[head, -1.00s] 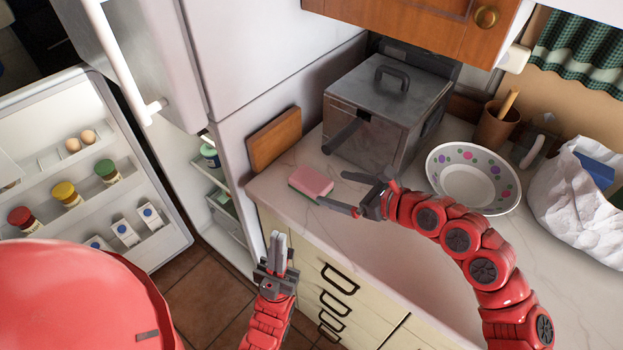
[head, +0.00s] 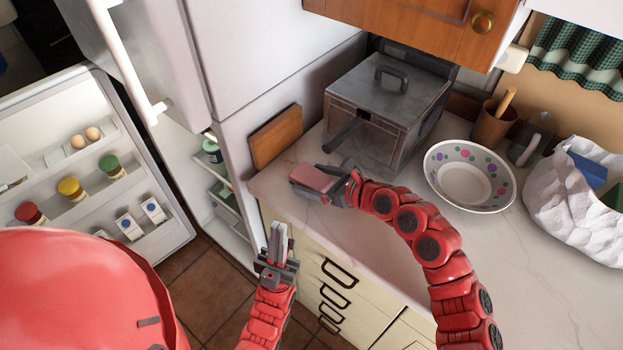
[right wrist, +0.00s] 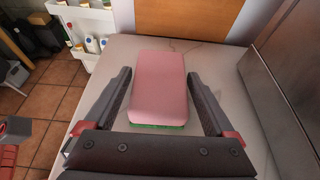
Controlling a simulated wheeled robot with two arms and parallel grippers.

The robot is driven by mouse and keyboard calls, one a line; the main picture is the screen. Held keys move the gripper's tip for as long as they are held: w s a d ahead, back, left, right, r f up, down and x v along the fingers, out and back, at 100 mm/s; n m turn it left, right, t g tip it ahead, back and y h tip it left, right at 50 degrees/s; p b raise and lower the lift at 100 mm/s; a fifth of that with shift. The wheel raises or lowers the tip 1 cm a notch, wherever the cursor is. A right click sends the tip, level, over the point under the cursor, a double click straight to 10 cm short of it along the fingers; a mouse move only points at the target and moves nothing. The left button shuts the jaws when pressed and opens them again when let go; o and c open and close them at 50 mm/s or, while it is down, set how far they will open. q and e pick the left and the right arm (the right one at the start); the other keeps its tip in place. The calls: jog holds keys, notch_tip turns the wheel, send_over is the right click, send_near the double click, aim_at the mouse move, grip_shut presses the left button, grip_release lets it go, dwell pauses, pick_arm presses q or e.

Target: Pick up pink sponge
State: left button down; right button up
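The pink sponge (head: 313,178) lies on the pale countertop near its left end. In the right wrist view the sponge (right wrist: 160,82) has a green underside and lies flat. My right gripper (head: 318,181) is open, with one finger on each side of the sponge. In the right wrist view the right gripper's fingers (right wrist: 158,95) stand apart from the sponge, with a gap on both sides. My left gripper (head: 277,238) is in front of the drawers, below counter height; its fingers look close together and hold nothing.
A grey metal box with a handle (head: 383,105) stands behind the sponge. A wooden board (head: 276,137) leans at the counter's left end. A dotted bowl (head: 448,190) and a white bag (head: 560,215) are to the right. The fridge door (head: 150,190) stands open at left.

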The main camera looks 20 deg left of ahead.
aim_at(314, 181)
jog(key=c, duration=1.1)
jog(key=shift+r, duration=0.5)
jog(key=r+p, duration=0.1)
jog(key=s+r+p, duration=0.1)
jog(key=r, duration=0.1)
jog(key=shift+d, duration=0.2)
jog(key=shift+s+d+r+p, duration=0.15)
jog(key=shift+s+d+p, duration=0.45)
jog(key=shift+s+p, duration=1.7)
jog(key=shift+s+d+r+p, duration=0.15)
jog(key=shift+s+d+p, duration=0.45)
jog(key=shift+s+p, duration=1.65)
jog(key=shift+s+d+r+p, duration=0.15)
jog(key=shift+s+d+p, duration=0.45)
jog(key=shift+s+p, duration=1.7)
